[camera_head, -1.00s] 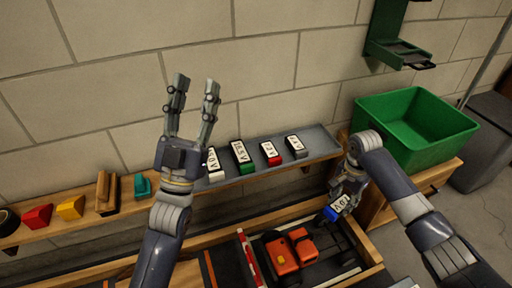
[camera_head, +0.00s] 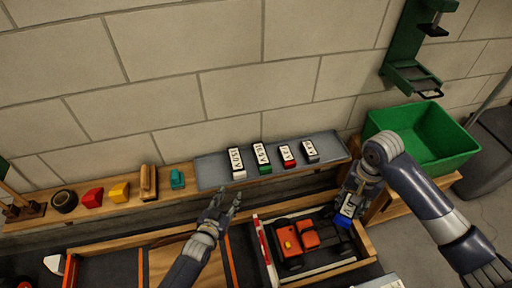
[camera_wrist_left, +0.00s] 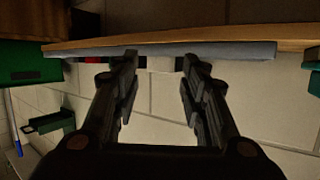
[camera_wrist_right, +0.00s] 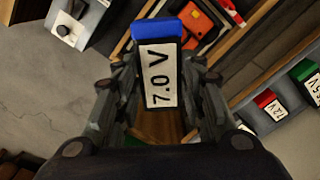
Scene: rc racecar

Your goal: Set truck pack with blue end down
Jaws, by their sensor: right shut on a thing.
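My right gripper (camera_head: 351,192) is shut on the truck pack (camera_wrist_right: 160,78), which has a white "7.0 V" label. The pack's blue end (camera_wrist_right: 159,31) points away from the palm in the right wrist view. In the head view the pack (camera_head: 347,207) hangs beside the truck, blue end low, slightly tilted. The orange truck (camera_head: 305,238) sits in a wooden-edged bay. My left gripper (camera_head: 222,204) is open and empty in front of the shelf; its fingers (camera_wrist_left: 160,95) are apart in the left wrist view.
Several packs with white, green (camera_head: 262,158), red (camera_head: 287,156) and grey ends stand on a grey mat (camera_head: 209,174) on the shelf. A green bin (camera_head: 432,145) is at the right.

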